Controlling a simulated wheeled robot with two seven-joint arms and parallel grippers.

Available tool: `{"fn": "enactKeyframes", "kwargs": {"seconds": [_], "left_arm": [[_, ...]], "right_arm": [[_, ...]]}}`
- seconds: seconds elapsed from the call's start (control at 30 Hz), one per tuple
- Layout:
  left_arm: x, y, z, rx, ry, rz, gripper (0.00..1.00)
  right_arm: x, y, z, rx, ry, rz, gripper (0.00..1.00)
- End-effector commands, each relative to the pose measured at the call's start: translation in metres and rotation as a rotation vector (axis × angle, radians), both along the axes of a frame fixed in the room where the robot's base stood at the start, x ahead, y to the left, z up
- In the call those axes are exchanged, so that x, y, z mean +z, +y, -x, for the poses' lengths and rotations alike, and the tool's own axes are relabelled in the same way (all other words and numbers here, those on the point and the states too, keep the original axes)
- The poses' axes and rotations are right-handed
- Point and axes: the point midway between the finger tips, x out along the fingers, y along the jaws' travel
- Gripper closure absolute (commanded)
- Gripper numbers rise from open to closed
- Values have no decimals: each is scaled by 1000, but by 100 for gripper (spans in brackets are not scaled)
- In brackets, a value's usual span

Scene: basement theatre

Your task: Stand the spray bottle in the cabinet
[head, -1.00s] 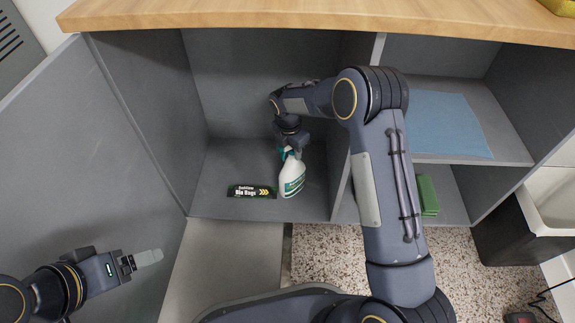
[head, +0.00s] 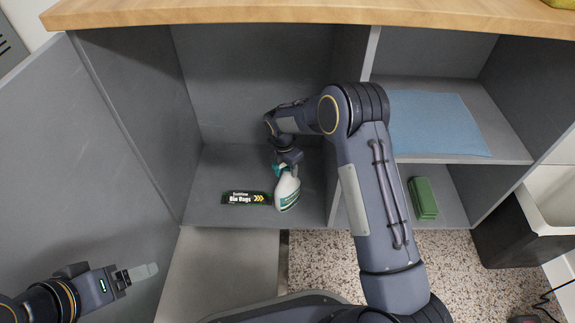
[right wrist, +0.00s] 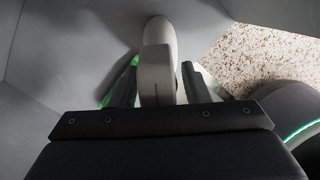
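In the right wrist view, a pale part of the bottle (right wrist: 158,72) sits between the two dark fingers (right wrist: 158,88). I cannot tell whether the base touches the cabinet floor. My left gripper (head: 143,272) is empty at the lower left, seen edge-on, so its opening cannot be judged.
A dark bin bags box (head: 247,198) lies just left of the bottle. A divider (head: 347,120) stands to the right, with a blue cloth (head: 435,123) and a green sponge-like block (head: 423,198) beyond it. The open cabinet door (head: 75,170) is at left.

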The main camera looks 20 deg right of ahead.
Motion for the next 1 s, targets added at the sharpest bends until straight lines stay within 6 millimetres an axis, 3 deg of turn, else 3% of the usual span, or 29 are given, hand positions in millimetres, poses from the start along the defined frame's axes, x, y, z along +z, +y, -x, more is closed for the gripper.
{"fn": "enactKeyframes", "kwargs": {"seconds": [0.4,0.57,0.8,1.0], "left_arm": [[1,0,0,0,0,0,20],[15,0,0,0,0,0,20],[39,0,0,0,0,0,20],[50,0,0,0,0,0,20]], "right_arm": [[6,0,0,0,-1,0,49],[33,3,1,0,-3,-2,49],[85,8,4,-1,-3,-1,49],[114,12,6,0,-1,0,49]]}}
